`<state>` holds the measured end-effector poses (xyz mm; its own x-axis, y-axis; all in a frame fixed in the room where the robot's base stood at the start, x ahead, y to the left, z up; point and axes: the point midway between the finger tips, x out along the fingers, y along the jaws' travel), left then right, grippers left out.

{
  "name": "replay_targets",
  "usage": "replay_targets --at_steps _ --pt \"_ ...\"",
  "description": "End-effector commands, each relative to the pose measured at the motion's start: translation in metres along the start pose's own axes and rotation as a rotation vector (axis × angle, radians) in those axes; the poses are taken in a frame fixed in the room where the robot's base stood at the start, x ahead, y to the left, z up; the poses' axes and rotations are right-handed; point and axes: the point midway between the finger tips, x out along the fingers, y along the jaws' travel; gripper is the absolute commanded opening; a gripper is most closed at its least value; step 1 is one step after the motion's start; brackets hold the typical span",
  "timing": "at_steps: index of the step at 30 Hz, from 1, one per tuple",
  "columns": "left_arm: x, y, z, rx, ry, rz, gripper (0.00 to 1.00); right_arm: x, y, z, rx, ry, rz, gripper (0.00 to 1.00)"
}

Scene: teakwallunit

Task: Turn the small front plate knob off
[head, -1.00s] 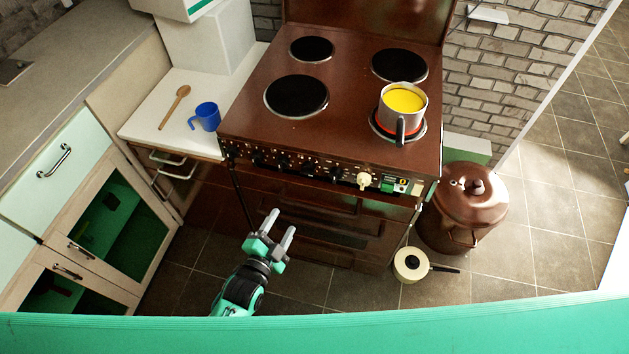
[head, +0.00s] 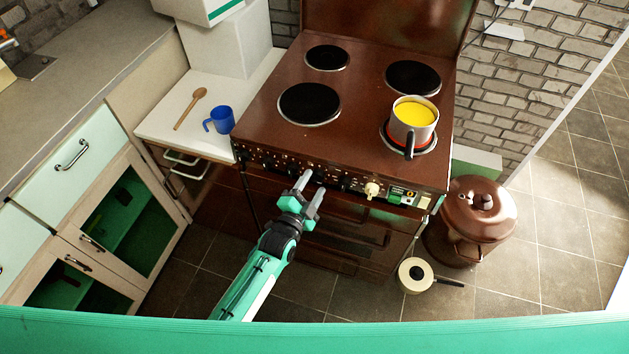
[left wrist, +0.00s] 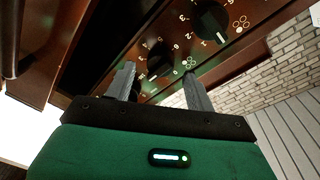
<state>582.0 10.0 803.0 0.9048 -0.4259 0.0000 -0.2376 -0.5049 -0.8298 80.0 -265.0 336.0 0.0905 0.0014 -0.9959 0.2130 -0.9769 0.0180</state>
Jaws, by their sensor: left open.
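The brown stove's front panel (head: 333,180) carries a row of black knobs and one cream knob (head: 372,190). My left gripper (head: 311,183) is open at the middle of this row, its fingers pointing at the panel. In the left wrist view, a black knob (left wrist: 158,62) with white numbers shows between the fingertips of my left gripper (left wrist: 159,72). I cannot tell whether they touch it. A second numbered black knob (left wrist: 211,22) is farther up and right. A steel pot of yellow liquid (head: 412,125) stands on the front right plate, whose rim shows red. My right gripper is out of view.
A blue mug (head: 222,120) and wooden spoon (head: 190,108) lie on the white counter (head: 160,125) at left.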

Motion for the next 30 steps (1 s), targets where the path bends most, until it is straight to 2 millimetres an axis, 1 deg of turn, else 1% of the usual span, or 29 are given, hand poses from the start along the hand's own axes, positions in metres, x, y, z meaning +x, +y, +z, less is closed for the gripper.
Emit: replay_targets --at_steps 1,4,14,15,20,21,22,30 --pt "0.005 0.0 -0.001 -0.001 0.0 0.0 0.55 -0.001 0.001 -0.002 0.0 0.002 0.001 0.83" --pt "0.012 0.0 -0.001 0.0 0.001 -0.001 0.55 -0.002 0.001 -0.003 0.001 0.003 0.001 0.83" --pt "0.016 0.0 0.0 -0.001 0.0 0.0 0.55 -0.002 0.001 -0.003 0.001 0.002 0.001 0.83" --pt "0.016 0.0 0.0 -0.001 0.0 0.0 0.53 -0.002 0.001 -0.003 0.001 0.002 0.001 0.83" --pt "0.016 0.0 0.0 -0.001 0.0 0.0 0.21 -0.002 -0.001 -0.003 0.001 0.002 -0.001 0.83" --pt "0.016 0.0 0.0 -0.001 0.0 0.001 0.13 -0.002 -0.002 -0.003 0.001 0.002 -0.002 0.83" --pt "0.016 0.0 0.0 -0.001 0.0 0.001 0.1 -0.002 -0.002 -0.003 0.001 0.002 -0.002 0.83" --pt "0.015 0.001 0.0 -0.024 0.001 -0.001 0.1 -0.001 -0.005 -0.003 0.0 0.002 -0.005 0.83"
